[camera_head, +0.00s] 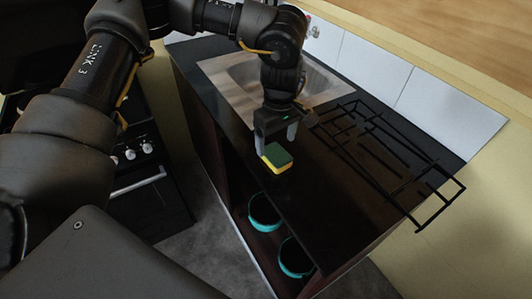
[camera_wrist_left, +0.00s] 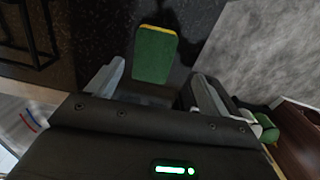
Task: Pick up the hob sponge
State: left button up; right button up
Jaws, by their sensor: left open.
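The hob sponge (camera_head: 276,158) is a small block with a dark green top and a yellow lower layer. It is at the dark counter near its front edge. In the left wrist view the sponge (camera_wrist_left: 155,56) shows its green face with a yellow rim, ahead of and between the fingers. My left gripper (camera_head: 276,142) is open, its fingers pointing down at the sponge. In the wrist view the left gripper (camera_wrist_left: 158,88) has its fingers apart on either side of the sponge's near end. I cannot tell whether they touch it. My right gripper is not in view.
A black wire rack (camera_head: 385,150) lies on the counter (camera_head: 340,205) to the right. A sink (camera_head: 250,75) is set in behind the gripper. Two teal-rimmed pots (camera_head: 264,211) (camera_head: 295,258) stand on the shelf below. A stove (camera_head: 145,185) is at the left, with floor between.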

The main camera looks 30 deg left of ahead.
aim_at(277, 155)
pick_arm(q)
jog(key=shift+d+f, duration=0.15)
jog(key=shift+f, duration=0.05)
jog(key=shift+d+f, duration=0.1)
jog(key=shift+f, duration=0.1)
jog(key=f+p, duration=0.1)
jog(key=f, duration=0.2)
jog(key=shift+w+d+f+p, duration=0.1)
jog(key=shift+w+f+p, duration=0.15)
jog(key=shift+w+p, duration=0.15)
jog(key=shift+a+f, duration=0.3)
jog(key=shift+f, duration=0.3)
jog(key=shift+a, duration=0.1)
jog(key=shift+c, duration=0.9)
jog(key=shift+d, duration=0.25)
jog(key=c, duration=0.9)
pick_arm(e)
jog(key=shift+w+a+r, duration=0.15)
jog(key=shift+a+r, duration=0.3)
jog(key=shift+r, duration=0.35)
